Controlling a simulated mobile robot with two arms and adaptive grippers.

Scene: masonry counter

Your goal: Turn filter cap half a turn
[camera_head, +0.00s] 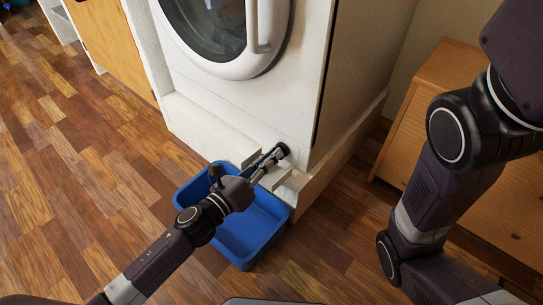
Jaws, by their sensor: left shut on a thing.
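The filter cap (283,150) is a small dark round piece low on the front of the white washing machine (265,105), near its right corner. My left gripper (272,160) reaches up from the lower left and is shut on the cap. Its fingers cover much of the cap, so the cap's turn angle is hard to tell. My right arm comes in at the right edge; its gripper is out of view.
A blue tub (240,241) stands on the wooden floor (75,170) under my left gripper. Pale blocks of the plinth (205,128) flank the cap. A wooden cabinet (412,125) stands at the right. The floor at the left is clear.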

